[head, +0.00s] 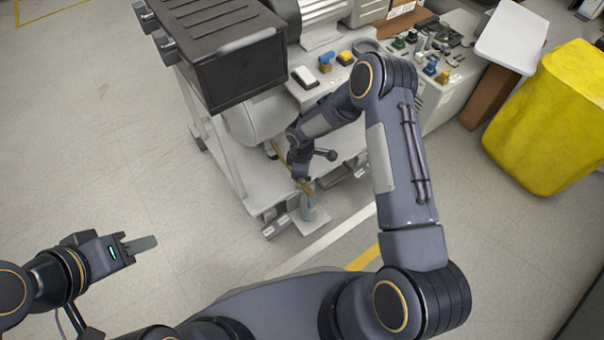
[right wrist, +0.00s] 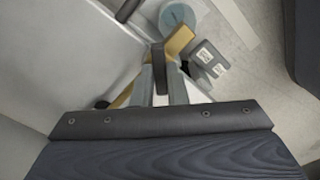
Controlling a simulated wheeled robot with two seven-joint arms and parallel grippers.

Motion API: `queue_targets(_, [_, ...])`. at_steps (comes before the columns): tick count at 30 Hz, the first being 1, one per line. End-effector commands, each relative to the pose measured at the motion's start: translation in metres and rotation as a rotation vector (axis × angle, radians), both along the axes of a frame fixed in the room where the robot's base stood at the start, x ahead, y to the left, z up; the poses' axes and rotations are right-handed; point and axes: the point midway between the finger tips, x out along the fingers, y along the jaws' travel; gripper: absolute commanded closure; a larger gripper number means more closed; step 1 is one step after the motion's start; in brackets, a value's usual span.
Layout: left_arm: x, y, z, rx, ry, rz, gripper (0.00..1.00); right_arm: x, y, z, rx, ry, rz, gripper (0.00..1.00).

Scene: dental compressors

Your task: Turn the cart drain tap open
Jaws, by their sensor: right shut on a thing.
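The cart (head: 236,168) stands in the upper middle of the head view, with a pale tank (head: 257,117) on it. The drain tap's brass body (right wrist: 179,41) shows in the right wrist view. A dark lever (right wrist: 159,68) lies between the fingers of my right gripper (right wrist: 163,92), which is shut on it. In the head view, a brass part (head: 304,188) shows just below my right gripper (head: 301,177), at the cart's low front; the lever is hidden there. My left gripper (head: 142,244) is away from the cart, seen side-on, with nothing visible in it.
A bluish container (head: 308,209) stands on a pale plate below the tap. A black box (head: 235,60) tops the cart. A bench (head: 452,92) with small fittings stands behind my right arm. A yellow-covered bin (head: 550,120) stands at right. The floor at left is clear.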

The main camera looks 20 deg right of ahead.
Motion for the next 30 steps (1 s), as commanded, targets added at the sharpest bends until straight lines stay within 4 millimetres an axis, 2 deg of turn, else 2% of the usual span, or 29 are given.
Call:
queue_targets(18, [0.0,0.0,-0.0024,0.0,0.0,0.0,0.64,-0.0001,0.0002,-0.0002,0.0,0.0,0.553,1.0])
queue_targets(30, [0.0,0.0,-0.0022,0.0,0.0,0.0,0.64,-0.0003,-0.0003,-0.0004,0.0,0.001,0.74,1.0])
